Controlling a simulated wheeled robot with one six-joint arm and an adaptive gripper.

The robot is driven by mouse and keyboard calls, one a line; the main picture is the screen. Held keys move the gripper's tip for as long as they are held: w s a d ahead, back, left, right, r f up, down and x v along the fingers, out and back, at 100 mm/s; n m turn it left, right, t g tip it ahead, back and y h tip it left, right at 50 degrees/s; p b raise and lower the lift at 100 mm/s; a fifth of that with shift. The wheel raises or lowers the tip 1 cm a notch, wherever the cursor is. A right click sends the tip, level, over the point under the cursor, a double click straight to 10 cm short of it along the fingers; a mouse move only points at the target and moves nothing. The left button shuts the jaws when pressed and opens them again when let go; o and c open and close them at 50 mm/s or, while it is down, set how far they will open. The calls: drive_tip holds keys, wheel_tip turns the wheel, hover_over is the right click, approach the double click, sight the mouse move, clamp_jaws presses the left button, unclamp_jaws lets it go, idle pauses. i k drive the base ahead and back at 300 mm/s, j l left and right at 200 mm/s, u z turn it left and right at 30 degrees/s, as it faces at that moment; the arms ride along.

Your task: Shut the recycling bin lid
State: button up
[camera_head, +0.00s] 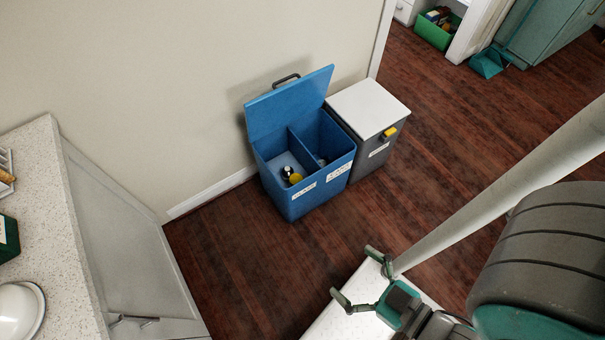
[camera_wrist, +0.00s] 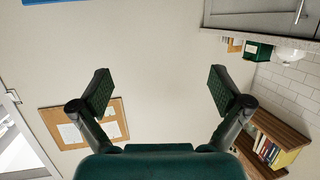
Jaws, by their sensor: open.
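The blue recycling bin (camera_head: 320,189) stands on the floor against the wall in the head view. Its blue lid (camera_head: 290,104) is raised, tilted back toward the wall, with a dark handle at its top edge. The bin has two compartments; the left one holds a few small items (camera_head: 291,174), one of them yellow. White labels are on its front. My gripper (camera_head: 356,276) is open and empty, in front of the bin and well apart from it. In the wrist view my gripper (camera_wrist: 160,92) shows spread fingers with nothing between them.
A grey bin with a white lid (camera_head: 368,106) stands right beside the blue bin. A speckled counter (camera_head: 45,215) with a cabinet is at the left. Wood floor (camera_head: 235,255) lies clear before the bins. A green crate (camera_head: 437,30) and teal dustpan (camera_head: 487,63) are beyond the wall.

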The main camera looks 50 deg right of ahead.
sight(276, 108)
drive_tip(key=i+l, duration=0.15)
drive_tip(key=i, duration=0.25)
drive_tip(key=i+l, duration=0.2)
drive_tip(key=i, duration=0.15)
drive_tip(key=i+l, duration=0.15)
drive_tip(key=i, duration=0.25)
